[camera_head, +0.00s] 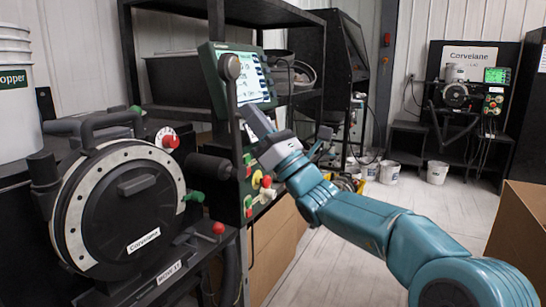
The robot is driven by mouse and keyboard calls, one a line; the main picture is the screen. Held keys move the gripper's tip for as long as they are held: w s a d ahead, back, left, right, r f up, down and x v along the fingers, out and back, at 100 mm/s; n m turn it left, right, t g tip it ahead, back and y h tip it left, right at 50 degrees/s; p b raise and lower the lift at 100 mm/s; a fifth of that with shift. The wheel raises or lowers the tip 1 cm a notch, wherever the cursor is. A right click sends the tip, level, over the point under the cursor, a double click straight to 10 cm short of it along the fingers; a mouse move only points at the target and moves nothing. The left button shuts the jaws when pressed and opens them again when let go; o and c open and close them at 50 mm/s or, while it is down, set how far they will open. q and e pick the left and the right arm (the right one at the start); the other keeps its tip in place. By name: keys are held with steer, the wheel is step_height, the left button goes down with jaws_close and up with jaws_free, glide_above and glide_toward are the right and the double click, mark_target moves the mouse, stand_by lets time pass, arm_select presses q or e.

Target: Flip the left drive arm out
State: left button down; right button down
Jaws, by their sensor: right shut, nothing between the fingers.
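The seed meter (122,212) stands at the left, a round black housing with a pale ring and a handle on top. To its right is an upright dark bar with a rounded top (229,68), which looks like the drive arm. A black cylinder (208,168) sticks out from the bar's lower part towards the meter. My right gripper (252,116) is shut and empty, just right of the bar and below the screen. I cannot tell whether it touches the bar. My left gripper is not in view.
A green-framed screen (240,78) stands behind the bar. A panel with coloured knobs (248,185) is below my right gripper. A white bucket (14,95) is at the far left. A cardboard box (520,228) is at the right. Open floor (330,262) lies between.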

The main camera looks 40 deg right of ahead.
steer(key=b+v, duration=0.1)
steer(key=v, duration=0.6)
stand_by(0.3)
steer(key=w+a+f+n+g+y, duration=0.1)
steer(key=w+a+f+n+g, duration=0.2)
steer(key=f, duration=0.5)
steer(key=w+a+f+g, duration=0.2)
steer(key=a+f+g, duration=0.2)
steer(key=f, duration=0.5)
steer(key=w+a+f+n+g+y, duration=0.1)
steer(key=w+a+f+n+g, duration=0.2)
steer(key=f, duration=0.5)
steer(key=s+a+f+n+g, duration=0.2)
steer(key=a+f+g, duration=0.2)
steer(key=f, duration=0.6)
steer(key=s+a+f+n+g, duration=0.2)
steer(key=s+a+f+g, duration=0.15)
steer(key=f, duration=0.55)
steer(key=s+a+f+n+g+h, duration=0.3)
steer(key=s+a+f+n+g, duration=0.15)
steer(key=s+f+n, duration=0.75)
steer(key=s+a+f+n+g+h, duration=0.2)
steer(key=s+a+f+n+g, duration=0.25)
steer(key=s+f+n, duration=0.7)
step_height(320, 180, up, 16)
steer(key=w+m+p, duration=0.1)
steer(key=p, duration=1.6)
steer(key=shift+a+f+t, duration=0.25)
steer(key=shift+a+t, duration=0.2)
